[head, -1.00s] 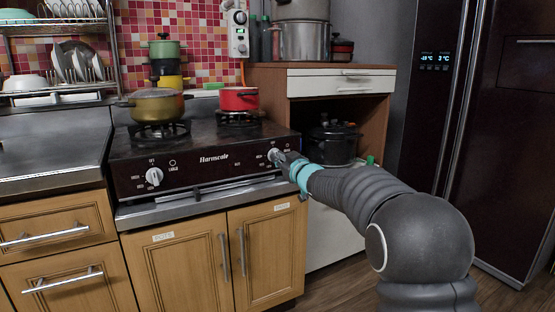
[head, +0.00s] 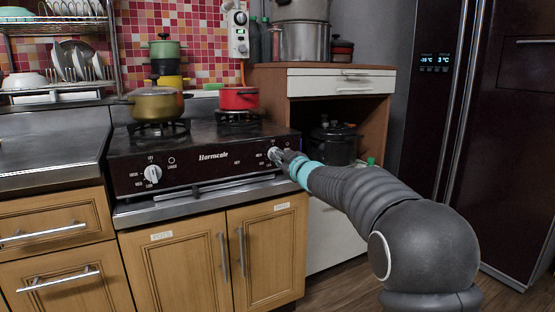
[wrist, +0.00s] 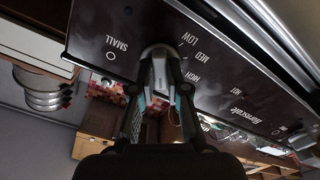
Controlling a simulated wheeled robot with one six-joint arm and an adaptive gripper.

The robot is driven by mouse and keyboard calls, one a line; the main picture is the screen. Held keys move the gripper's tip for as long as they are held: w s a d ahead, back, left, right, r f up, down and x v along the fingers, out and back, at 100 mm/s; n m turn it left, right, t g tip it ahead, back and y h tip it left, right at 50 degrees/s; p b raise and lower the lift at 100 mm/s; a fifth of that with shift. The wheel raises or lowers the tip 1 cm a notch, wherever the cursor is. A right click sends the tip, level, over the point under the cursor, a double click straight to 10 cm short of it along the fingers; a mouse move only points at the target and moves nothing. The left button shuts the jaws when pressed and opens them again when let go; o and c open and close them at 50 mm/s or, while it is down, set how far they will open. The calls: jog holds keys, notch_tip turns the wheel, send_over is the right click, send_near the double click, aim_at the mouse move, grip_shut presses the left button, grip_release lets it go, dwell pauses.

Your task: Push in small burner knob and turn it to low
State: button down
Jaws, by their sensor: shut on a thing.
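The small burner knob (head: 273,154) is on the right end of the stove's dark front panel (head: 215,170). In the wrist view the knob (wrist: 158,68) stands between my fingers, with SMALL, LOW, MED and HIGH printed around it. My gripper (head: 280,157) reaches the knob from the right front, and its fingers (wrist: 156,82) are shut on the knob's sides. The fingers hide part of the knob, so I cannot tell its exact setting. The large burner knob (head: 153,173) is at the panel's left end.
A gold pot (head: 157,104) and a red pot (head: 239,98) stand on the burners. A metal rail (head: 215,187) runs below the panel. To the right is a wooden cabinet (head: 271,80) with a dark pot (head: 334,140) in its open bay.

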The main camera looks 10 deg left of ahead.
jog(key=shift+n, duration=0.6)
